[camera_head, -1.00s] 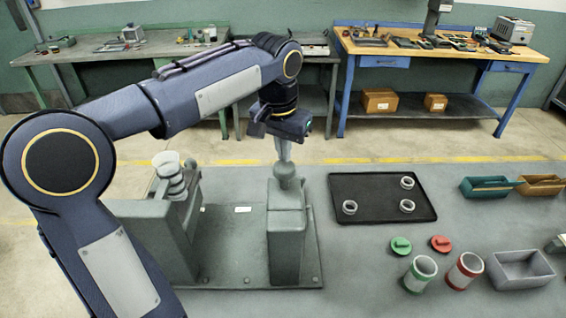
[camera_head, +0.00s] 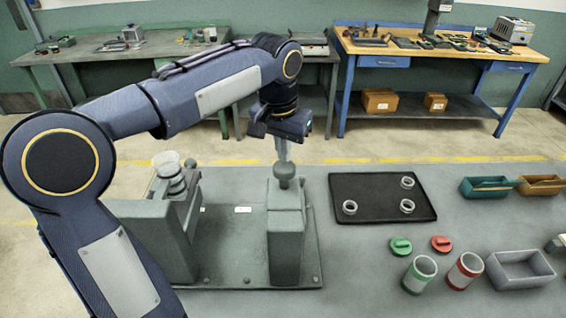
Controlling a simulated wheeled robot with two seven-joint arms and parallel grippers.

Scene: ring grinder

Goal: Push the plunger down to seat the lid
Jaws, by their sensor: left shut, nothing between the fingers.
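A grey post (camera_head: 286,225) with a round knob (camera_head: 285,171) on top, which looks like the plunger, stands at the right end of a grey machine base (camera_head: 235,255). My left gripper (camera_head: 283,157) points straight down, shut and empty, with its tips right at the top of the knob. I cannot tell whether they touch it. No lid shows under the knob. A green lid (camera_head: 400,246) and a red lid (camera_head: 441,244) lie on the table to the right. My right gripper is not in view.
A black tray (camera_head: 381,222) with several grey rings lies right of the post. A green-banded cup (camera_head: 420,273), a red-banded cup (camera_head: 465,270) and a grey bin (camera_head: 521,269) stand at the front right. A pale cup (camera_head: 167,162) tops the machine's left block.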

